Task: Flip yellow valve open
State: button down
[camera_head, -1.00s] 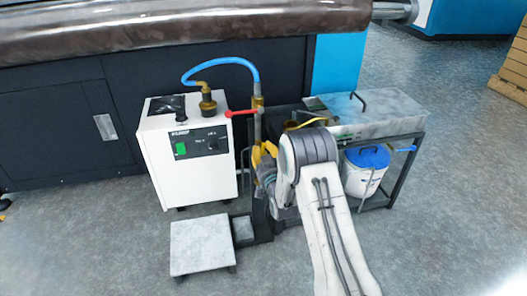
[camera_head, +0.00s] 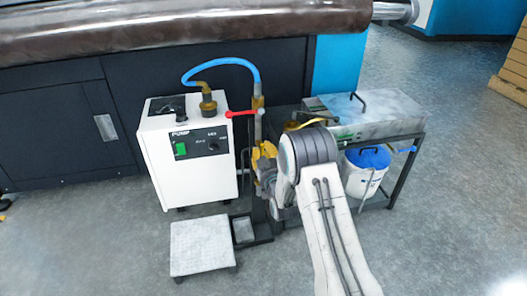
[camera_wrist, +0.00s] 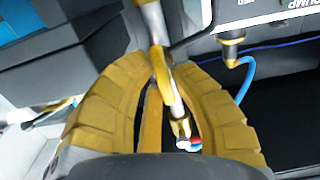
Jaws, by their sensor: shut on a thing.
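An upright metal pipe (camera_head: 258,125) stands right of the white pump box and bears a red lever (camera_head: 242,113). My gripper (camera_head: 264,158), with yellow fingers, is at the pipe below the red lever. In the wrist view the pipe crosses between my gripper's fingers (camera_wrist: 163,62), whose tips close in around a yellow valve handle (camera_wrist: 162,72) beside the pipe. My gripper is shut on this handle. In the head view the handle is hidden or merges with my yellow fingers, so its angle cannot be told there.
The white pump box (camera_head: 190,158) stands left of the pipe, with a blue hose (camera_head: 228,61) arching over to it. A low grey platform (camera_head: 202,247) is in front. A metal bench (camera_head: 378,117) with a white bucket (camera_head: 365,177) below is at right. Floor at the front left is clear.

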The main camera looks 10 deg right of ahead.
jog(key=c, duration=1.4)
grip_release()
jog(key=shift+d+f, duration=0.2)
jog(key=shift+d, duration=0.05)
jog(key=o, duration=0.5)
jog(key=shift+a+r, duration=0.15)
jog(key=shift+c, duration=0.2)
jog(key=shift+s, duration=0.1)
jog(key=s, duration=1.1)
jog(key=shift+s, duration=0.35)
jog(key=shift+r, duration=0.1)
